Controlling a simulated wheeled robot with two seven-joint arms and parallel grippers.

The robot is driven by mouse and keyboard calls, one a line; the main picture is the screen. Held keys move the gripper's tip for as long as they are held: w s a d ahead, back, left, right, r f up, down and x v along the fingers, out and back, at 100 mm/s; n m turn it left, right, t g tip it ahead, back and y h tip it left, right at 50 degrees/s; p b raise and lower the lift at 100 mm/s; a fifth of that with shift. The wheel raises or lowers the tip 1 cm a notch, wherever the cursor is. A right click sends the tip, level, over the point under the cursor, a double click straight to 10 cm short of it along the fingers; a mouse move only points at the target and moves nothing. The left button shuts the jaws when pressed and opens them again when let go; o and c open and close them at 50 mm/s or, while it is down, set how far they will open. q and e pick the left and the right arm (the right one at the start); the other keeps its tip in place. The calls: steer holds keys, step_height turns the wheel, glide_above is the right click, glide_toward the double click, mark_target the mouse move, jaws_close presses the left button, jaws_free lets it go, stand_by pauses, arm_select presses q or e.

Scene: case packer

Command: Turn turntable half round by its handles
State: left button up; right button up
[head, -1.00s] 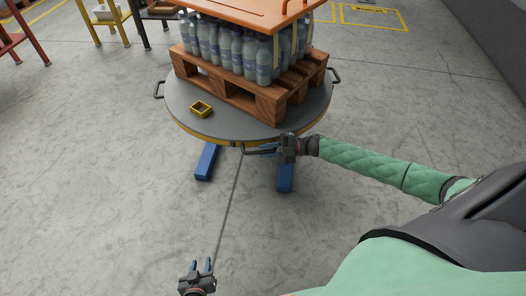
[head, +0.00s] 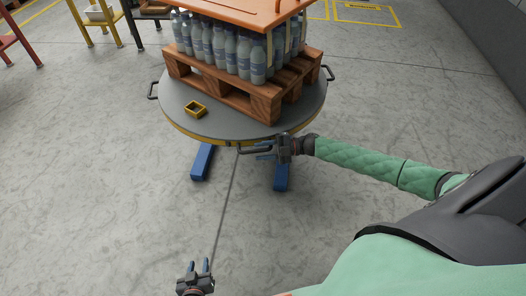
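The round grey turntable (head: 230,125) with a yellow edge stands on blue legs in the upper middle of the head view. It carries a wooden pallet of bottles. One dark handle (head: 152,91) sticks out at its left, one (head: 330,73) at its right rear and one (head: 246,151) at the front. My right gripper (head: 265,151) is at the front handle, its fingers overlapping the right part of the bar. Whether they are closed on it is too small to tell. My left gripper (head: 199,267) is open and empty, low over the floor, well short of the turntable.
The wooden pallet (head: 215,86) bears several bottles (head: 230,50) under an orange top sheet (head: 240,12). Yellow and red stands are at the upper left. The floor left of the turntable is clear.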

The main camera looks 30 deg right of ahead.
arm_select(q)
steer(key=shift+w+r, duration=0.45)
steer(key=shift+r, duration=0.05)
arm_select(e)
steer(key=v, duration=0.7)
steer(key=shift+s+d, duration=0.15)
steer(key=shift+d, duration=0.25)
